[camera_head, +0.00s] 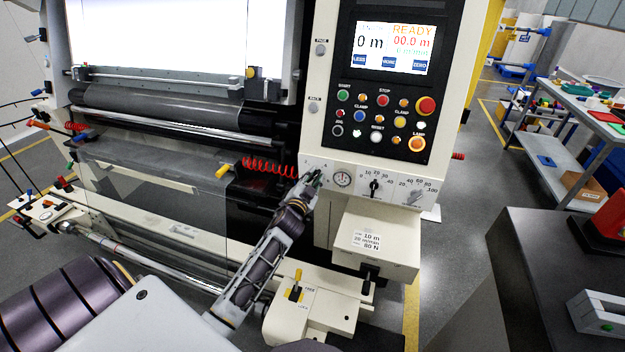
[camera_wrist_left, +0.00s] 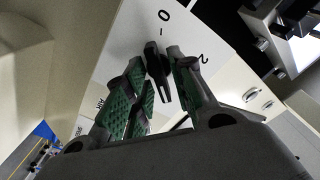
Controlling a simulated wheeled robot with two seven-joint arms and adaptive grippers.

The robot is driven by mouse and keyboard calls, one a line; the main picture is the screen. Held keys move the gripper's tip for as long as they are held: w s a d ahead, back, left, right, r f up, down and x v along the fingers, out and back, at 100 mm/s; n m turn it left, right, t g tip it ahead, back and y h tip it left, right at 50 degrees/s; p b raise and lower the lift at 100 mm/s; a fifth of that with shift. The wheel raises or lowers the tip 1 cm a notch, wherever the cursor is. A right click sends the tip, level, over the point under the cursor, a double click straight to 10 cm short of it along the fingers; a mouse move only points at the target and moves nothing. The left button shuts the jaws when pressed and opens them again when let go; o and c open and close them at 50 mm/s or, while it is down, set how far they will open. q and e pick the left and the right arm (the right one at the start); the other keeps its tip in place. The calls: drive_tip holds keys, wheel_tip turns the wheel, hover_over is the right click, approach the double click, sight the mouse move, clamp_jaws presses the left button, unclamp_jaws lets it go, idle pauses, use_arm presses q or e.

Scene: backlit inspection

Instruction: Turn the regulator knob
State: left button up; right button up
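The regulator knob (camera_wrist_left: 156,64) is a small black pointer knob on a white panel plate, with marks 0 and 2 near it in the left wrist view. Its bar points close to the 0. My left gripper (camera_wrist_left: 150,88) has its green-padded fingers on either side of the knob. The right-hand finger is very near the knob, and there is a gap on the left-hand side; I cannot tell if either touches. In the head view the left gripper (camera_head: 315,179) is at the panel just left of a round gauge (camera_head: 342,179) and hides the knob. My right gripper is out of view.
Two more dials, a middle one (camera_head: 374,187) and a right one (camera_head: 415,190), lie right of the gauge. A button panel (camera_head: 385,110) with a lit screen is above. A beige box (camera_head: 377,240) juts out below. A red coiled hose (camera_head: 270,167) runs left of the gripper.

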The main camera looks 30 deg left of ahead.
use_arm(q)
drive_tip(key=v, duration=1.2)
idle(1.0)
idle(0.6)
